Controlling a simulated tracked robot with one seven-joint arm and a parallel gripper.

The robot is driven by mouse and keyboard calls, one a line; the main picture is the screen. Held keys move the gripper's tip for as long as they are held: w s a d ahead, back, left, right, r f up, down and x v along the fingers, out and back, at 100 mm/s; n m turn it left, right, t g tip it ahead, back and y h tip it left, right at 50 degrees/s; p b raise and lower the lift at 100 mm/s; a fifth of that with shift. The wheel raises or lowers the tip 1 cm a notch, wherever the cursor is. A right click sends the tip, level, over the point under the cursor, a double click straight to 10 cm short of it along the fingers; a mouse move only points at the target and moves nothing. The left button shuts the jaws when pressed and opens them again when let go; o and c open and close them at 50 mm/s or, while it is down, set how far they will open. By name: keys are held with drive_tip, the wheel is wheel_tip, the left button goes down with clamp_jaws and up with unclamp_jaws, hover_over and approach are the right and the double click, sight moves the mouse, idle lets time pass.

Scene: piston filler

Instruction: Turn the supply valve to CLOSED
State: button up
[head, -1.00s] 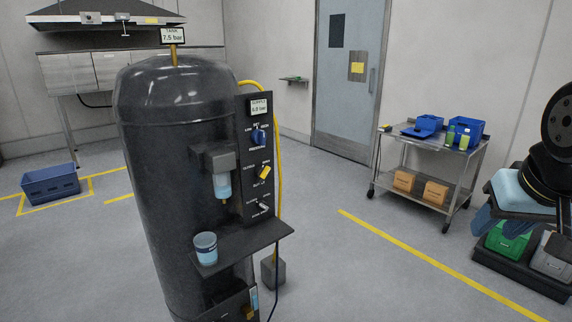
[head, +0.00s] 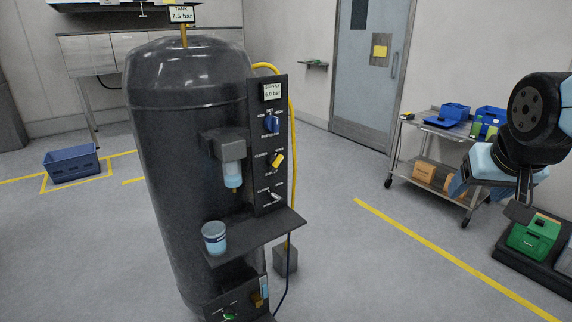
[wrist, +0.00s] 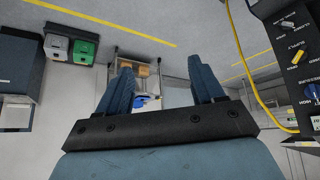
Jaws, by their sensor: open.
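A black control panel (head: 269,148) stands on the right side of a dark tank. A yellow valve handle (head: 277,160) sits midway down it, tilted with its upper end to the right; a word like CLOSED is at its left, and the small lettering is hard to read. The yellow handle also shows, upside down, at the right of the wrist view (wrist: 298,57). My gripper (wrist: 163,86) is open and empty, apart from the panel. In the head view my arm is at the right, clear of the tank.
A blue knob (head: 270,124) is above the yellow handle and a grey lever (head: 275,196) below it. A shelf (head: 255,236) with a cup (head: 214,238) juts out beneath. A yellow hose (head: 291,130) runs beside the panel. A steel cart (head: 450,160) stands behind. Floor between is clear.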

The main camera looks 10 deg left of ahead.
drive_tip(key=w+a+f+n+t+y, duration=0.1)
drive_tip(key=w+a+f, duration=0.15)
drive_tip(key=w, duration=0.35)
drive_tip(key=w+a+f+t, duration=0.1)
drive_tip(key=w+a, duration=0.2)
drive_tip(key=w, duration=0.2)
drive_tip(key=t+y, duration=0.3)
drive_tip(key=y, duration=1)
approach(279, 164)
drive_tip(key=x, duration=1)
drive_tip(key=shift+a, duration=0.3)
drive_tip(key=shift+c, duration=0.2)
drive_tip(key=c, duration=0.9)
drive_tip(key=shift+w+d+f, duration=0.1)
drive_tip(key=shift+d, duration=0.1)
drive_tip(key=shift+c, duration=0.5)
drive_tip(key=shift+a, duration=0.1)
